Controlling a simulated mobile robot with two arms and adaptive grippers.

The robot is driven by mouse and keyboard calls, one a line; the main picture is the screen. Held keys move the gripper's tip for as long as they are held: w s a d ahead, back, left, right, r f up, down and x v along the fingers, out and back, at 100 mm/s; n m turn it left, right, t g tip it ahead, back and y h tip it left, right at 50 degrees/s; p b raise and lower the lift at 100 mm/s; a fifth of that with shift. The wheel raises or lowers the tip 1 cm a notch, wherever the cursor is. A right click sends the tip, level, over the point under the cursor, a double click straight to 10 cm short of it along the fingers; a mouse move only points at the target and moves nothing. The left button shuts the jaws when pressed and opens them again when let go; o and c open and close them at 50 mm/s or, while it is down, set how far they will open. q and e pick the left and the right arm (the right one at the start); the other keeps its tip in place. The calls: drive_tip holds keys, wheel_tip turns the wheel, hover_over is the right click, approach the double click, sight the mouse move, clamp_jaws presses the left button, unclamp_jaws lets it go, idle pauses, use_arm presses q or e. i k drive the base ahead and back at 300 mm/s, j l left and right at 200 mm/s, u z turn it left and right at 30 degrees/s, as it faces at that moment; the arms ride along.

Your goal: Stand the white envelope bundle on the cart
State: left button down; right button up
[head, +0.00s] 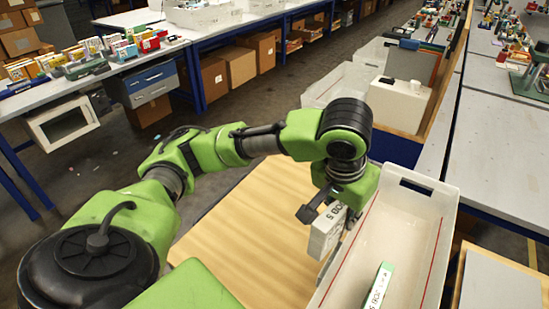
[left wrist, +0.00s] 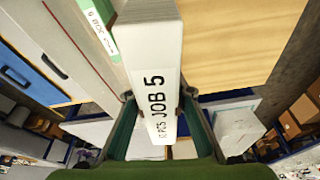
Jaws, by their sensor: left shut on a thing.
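The cart's light wooden top (head: 245,235) lies below and left of the bundle. I cannot tell whether the bundle's bottom touches it. My right gripper is not in view.
A long white tray (head: 429,225) with red lines stands at the right of the wooden top. A green-and-white bundle (head: 378,286) is inside it; it also shows in the left wrist view (left wrist: 98,22). The wooden top's left part is clear. A grey table (head: 510,150) stands far right.

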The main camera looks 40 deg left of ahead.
sight(265, 210)
drive_tip(key=k+j+u, duration=0.1)
drive_tip(key=u, duration=0.7)
drive_tip(key=i+j+z, duration=0.15)
drive_tip(key=j+z, duration=0.15)
drive_tip(key=i+j+z, duration=0.15)
drive_tip(key=j+z, duration=0.15)
